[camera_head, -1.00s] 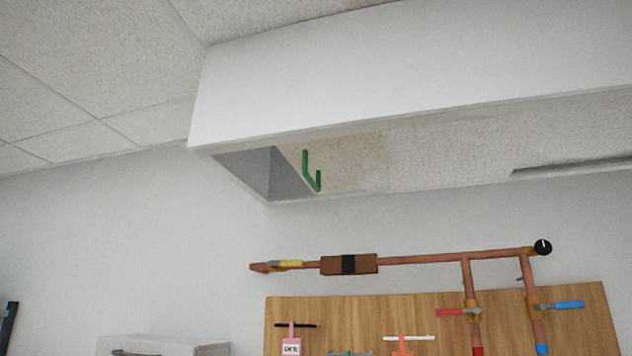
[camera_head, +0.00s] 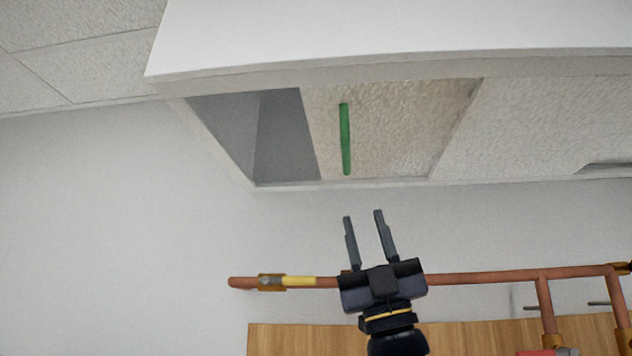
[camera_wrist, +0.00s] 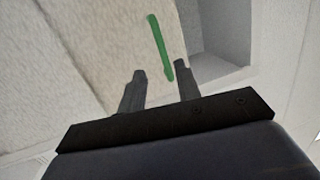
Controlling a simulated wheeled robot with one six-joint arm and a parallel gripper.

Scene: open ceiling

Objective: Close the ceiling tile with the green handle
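The ceiling tile (camera_head: 400,120) is a speckled off-white panel in the lowered ceiling section. A dark gap (camera_head: 275,135) stands open at its left side. The green handle (camera_head: 345,140) is a bar near the tile's left edge; it also shows in the wrist view (camera_wrist: 160,48), beyond my fingers. My gripper (camera_head: 364,213) is below the handle in the head view, pointing up, fingers apart and empty. In the wrist view my gripper (camera_wrist: 160,82) has the handle's near end appearing between its fingertips. I cannot tell the exact distance, but the fingers do not appear to hold it.
A white ceiling beam (camera_head: 400,35) hangs in front of the tile opening. Below, a copper pipe (camera_head: 480,279) with valves runs along the wall above a wooden board (camera_head: 290,340). The wall between ceiling and pipe is bare.

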